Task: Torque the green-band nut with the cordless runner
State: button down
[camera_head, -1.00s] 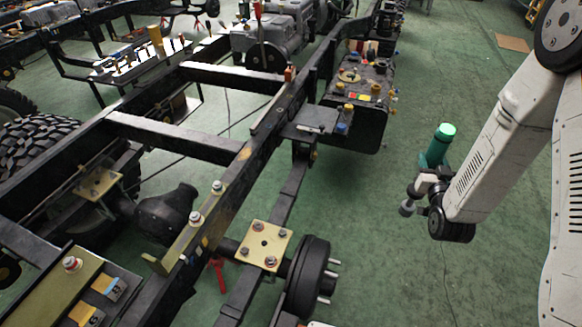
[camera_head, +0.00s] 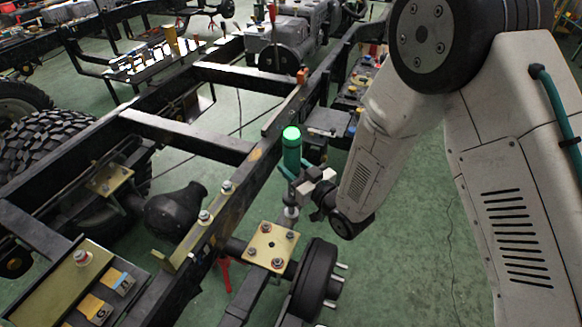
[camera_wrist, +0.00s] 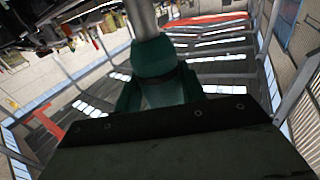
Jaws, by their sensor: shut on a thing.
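My gripper (camera_head: 308,188) is shut on the cordless runner (camera_head: 291,152), a green upright tool with a bright green top. Its grey nose (camera_head: 290,213) points down above the far edge of the yellow square plate (camera_head: 262,254); whether it touches anything there I cannot tell. The plate carries several bolt heads or nuts (camera_head: 293,236). On the frame rail stand two more nuts, a nearer one (camera_head: 204,217) and a farther one (camera_head: 226,187). I cannot make out which nut has the green band. In the wrist view the runner's teal body (camera_wrist: 155,75) sits beyond the dark gripper.
The black chassis frame (camera_head: 185,135) fills the left and middle. A wheel hub with studs (camera_head: 316,280) stands right of the plate. Green floor (camera_head: 415,240) is clear at right.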

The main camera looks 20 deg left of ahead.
jog(key=shift+s+a+f, duration=0.15)
jog(key=shift+s+a, duration=0.05)
jog(key=shift+a, duration=0.1)
jog(key=shift+f, duration=3.5)
jog(key=shift+d, duration=0.1)
jog(key=shift+f, duration=1.65)
dwell(0.5)
jog(key=shift+s+d+f, duration=0.1)
jog(key=shift+s+f, duration=0.05)
jog(key=shift+f, duration=0.1)
dwell(1.7)
